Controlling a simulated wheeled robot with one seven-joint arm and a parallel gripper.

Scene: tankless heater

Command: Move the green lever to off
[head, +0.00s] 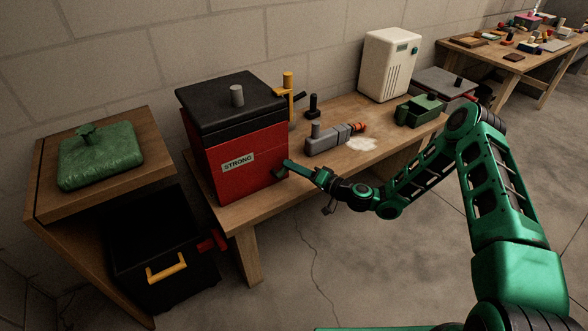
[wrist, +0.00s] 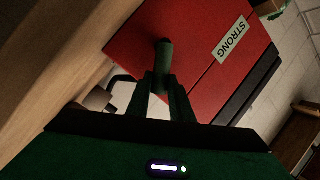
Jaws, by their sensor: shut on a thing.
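A short dark green lever (wrist: 165,55) stands out in front of the red face of a box (head: 235,150) labelled STRONG. The box has a black lid with a grey knob on top. My gripper (head: 288,166) reaches the lower right of the box's front. In the wrist view my gripper (wrist: 165,95) is shut on the lever, with a dark green finger on each side of it. The lever's tip shows beyond the fingers, and its lower part is hidden between them. In the head view the lever is too small and covered to make out clearly.
The box stands on a wooden bench (head: 245,217). To its right are a grey tool (head: 330,140), a cream appliance (head: 390,65) and a green block (head: 418,110). A black bin (head: 150,235) with a yellow handle is at lower left. The floor before the bench is clear.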

